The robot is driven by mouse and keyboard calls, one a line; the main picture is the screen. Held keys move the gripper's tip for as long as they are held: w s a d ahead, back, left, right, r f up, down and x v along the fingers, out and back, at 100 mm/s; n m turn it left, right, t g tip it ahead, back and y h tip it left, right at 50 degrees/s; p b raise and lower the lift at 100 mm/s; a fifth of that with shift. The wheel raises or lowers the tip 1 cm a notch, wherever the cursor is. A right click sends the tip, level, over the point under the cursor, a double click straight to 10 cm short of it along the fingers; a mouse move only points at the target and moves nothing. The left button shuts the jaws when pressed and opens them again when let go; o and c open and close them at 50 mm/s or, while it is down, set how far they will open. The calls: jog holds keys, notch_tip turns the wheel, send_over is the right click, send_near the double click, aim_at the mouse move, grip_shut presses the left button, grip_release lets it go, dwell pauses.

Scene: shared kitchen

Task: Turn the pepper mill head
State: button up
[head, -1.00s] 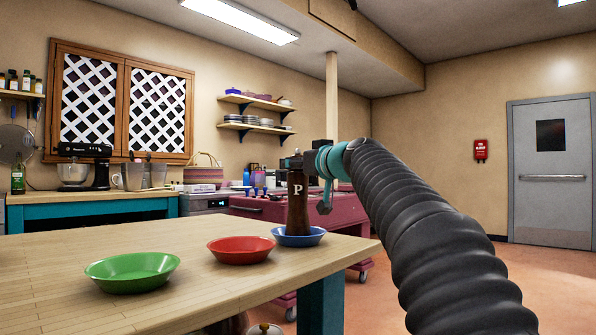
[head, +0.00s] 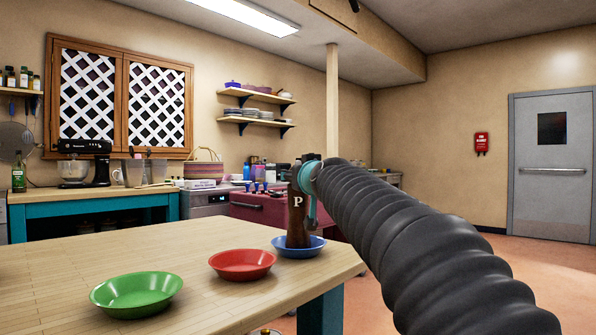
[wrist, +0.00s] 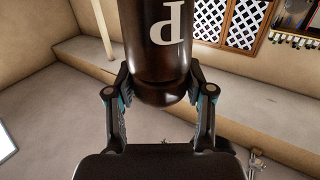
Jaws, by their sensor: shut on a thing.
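The pepper mill (head: 297,220) is dark brown with a white letter P. It looks nearly upright in the head view, with its foot overlapping the blue bowl (head: 317,244); I cannot tell whether it stands in the bowl. My gripper (head: 303,180) is at the mill's top, which it partly hides. In the wrist view my gripper (wrist: 160,72) has one finger on each side of the rounded mill head (wrist: 162,93) and is shut on it. The P on the mill body (wrist: 168,22) appears upside down there. The mill's foot is out of that view.
A red bowl (head: 241,264) and a green bowl (head: 137,294) sit on the wooden table (head: 215,305), left of the mill. Bare tabletop lies around them. A dark red cart (head: 262,217) stands behind the mill. Open floor lies to the right.

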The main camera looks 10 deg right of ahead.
dwell(0.6)
jog(key=o, duration=1.2)
jog(key=s, duration=1.2)
jog(key=shift+d, duration=0.3)
